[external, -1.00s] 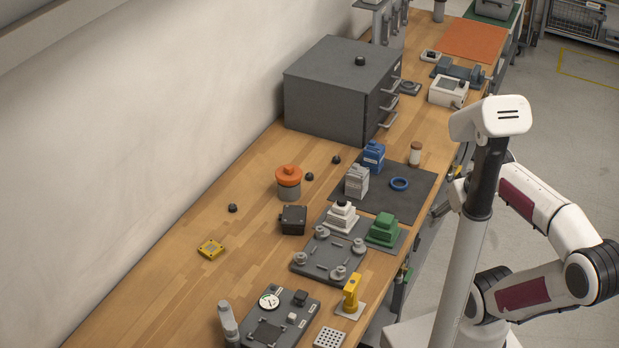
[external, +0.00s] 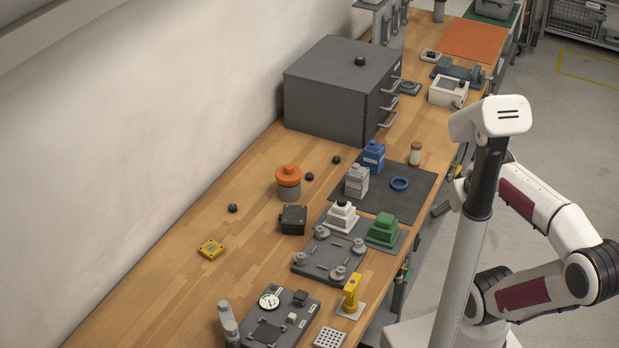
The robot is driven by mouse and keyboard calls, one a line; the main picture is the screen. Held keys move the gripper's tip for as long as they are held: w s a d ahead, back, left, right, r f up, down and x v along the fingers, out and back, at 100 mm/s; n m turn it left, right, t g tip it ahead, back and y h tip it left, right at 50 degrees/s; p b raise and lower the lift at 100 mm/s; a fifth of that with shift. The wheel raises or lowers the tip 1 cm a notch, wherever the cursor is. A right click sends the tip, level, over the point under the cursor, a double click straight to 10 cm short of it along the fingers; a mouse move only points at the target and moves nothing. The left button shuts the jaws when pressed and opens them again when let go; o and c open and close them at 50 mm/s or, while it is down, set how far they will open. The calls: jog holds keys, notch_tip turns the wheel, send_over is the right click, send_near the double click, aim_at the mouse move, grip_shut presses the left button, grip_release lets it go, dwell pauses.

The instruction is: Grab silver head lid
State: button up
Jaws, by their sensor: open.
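A silver-grey stepped block (external: 357,181), which looks like the silver head lid, stands upright on the dark mat (external: 412,205). A blue block (external: 374,156) of similar shape stands just behind it, and a blue ring (external: 399,184) lies to its right. My gripper (external: 440,209) is at the bench's right edge, beyond the mat and well apart from the silver lid. It is small in the picture and partly hidden by my column. It is open and holds nothing that I can see.
A white stepped block (external: 340,217) and a green one (external: 383,229) stand close in front of the mat. A grey fixture plate (external: 330,258) lies nearer. A large grey drawer cabinet (external: 335,92) stands behind. The bench's left side is mostly clear.

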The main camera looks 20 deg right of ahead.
jog(key=w+d+n+t+h, duration=0.1)
jog(key=w+d+n+t, duration=0.3)
jog(key=w, duration=1.1)
jog(key=w+d+m+t, duration=0.15)
jog(key=w+d, duration=0.35)
jog(key=w, duration=1)
jog(key=w+a+f+n+t+y, duration=0.1)
jog(key=w+f+n+y, duration=0.15)
jog(key=w, duration=0.35)
jog(key=n+y, duration=0.4)
jog(key=y, duration=0.6)
send_near(358, 172)
jog(key=shift+w+a+r+g, duration=0.15)
jog(key=shift+w+a+g, duration=0.1)
jog(key=shift+w+g, duration=0.1)
jog(key=shift+x, duration=1.35)
